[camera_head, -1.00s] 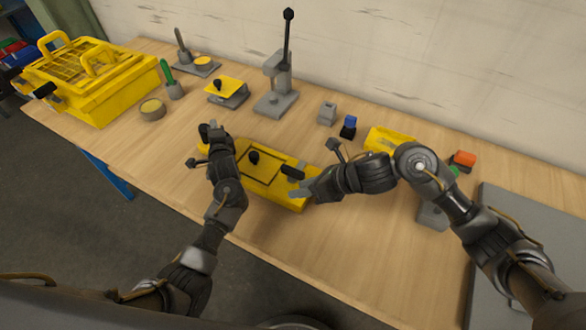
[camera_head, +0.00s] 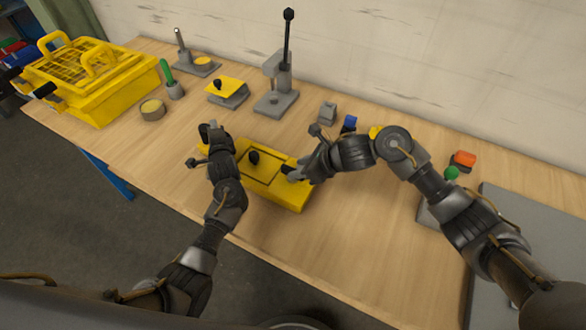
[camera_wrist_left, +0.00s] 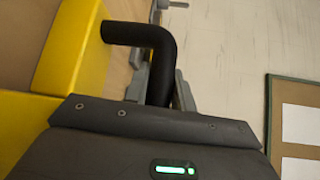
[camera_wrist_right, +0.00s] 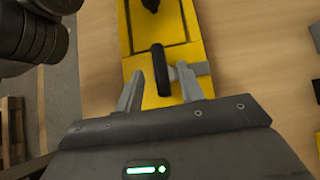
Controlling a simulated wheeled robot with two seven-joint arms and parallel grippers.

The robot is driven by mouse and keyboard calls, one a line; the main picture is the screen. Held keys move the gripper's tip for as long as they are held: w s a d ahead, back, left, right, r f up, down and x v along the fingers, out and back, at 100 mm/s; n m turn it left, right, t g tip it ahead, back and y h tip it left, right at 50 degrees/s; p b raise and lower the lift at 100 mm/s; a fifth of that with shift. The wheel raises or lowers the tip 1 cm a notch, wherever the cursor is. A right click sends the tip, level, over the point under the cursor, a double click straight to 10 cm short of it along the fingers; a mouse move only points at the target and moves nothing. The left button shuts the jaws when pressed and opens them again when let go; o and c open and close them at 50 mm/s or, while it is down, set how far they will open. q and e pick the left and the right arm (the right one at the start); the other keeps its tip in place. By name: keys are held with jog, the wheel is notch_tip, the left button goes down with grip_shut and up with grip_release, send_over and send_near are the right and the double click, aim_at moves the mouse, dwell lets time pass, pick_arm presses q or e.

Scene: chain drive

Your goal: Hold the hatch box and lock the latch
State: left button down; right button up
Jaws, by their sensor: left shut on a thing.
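The yellow hatch box (camera_head: 285,193) lies near the table's front edge, with a black knob (camera_head: 253,158) on its dark-outlined hatch. My left gripper (camera_head: 207,158) is at its left end, shut on a black bent handle, which shows in the left wrist view (camera_wrist_left: 140,34). The black latch lever (camera_wrist_right: 160,72) stands at the box's right end, beside a grey block (camera_wrist_right: 190,71). My right gripper (camera_wrist_right: 160,95) is open, with a finger on either side of the lever's near end; I cannot tell whether they touch it. In the head view, my right gripper (camera_head: 297,173) partly hides the latch.
A yellow crate (camera_head: 95,98) stands at the far left. A grey lever press (camera_head: 276,100) and small fixtures stand along the back. A grey plate (camera_head: 530,240) lies at the right. The wood in front of the right arm is clear.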

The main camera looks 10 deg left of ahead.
aim_at(293, 169)
jog(key=shift+x, duration=1.85)
grip_shut()
